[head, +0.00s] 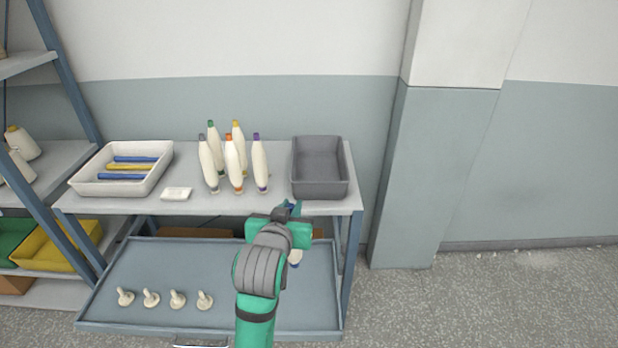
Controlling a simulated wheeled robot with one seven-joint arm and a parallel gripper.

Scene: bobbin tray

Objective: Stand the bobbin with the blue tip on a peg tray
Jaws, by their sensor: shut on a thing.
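My gripper (290,216) is shut on the bobbin with the blue tip (295,258), seen from behind and above. Its lower white part with a blue end shows below the gripper, and some blue shows above it at the fingers. Most of the bobbin is hidden by my gripper and arm. It is held over the right part of the blue-grey peg tray (200,262); its exact height is hard to tell. The tray has a row of several cream pegs (151,298) near its front left, all bare. My arm hides the tray's right part.
On the table (230,206) above the tray stand several white bobbins (234,161) with other tip colours. A grey bin (320,187) is right of them. A white tray (83,188) with blue and yellow rods and a small white dish (176,194) are left.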

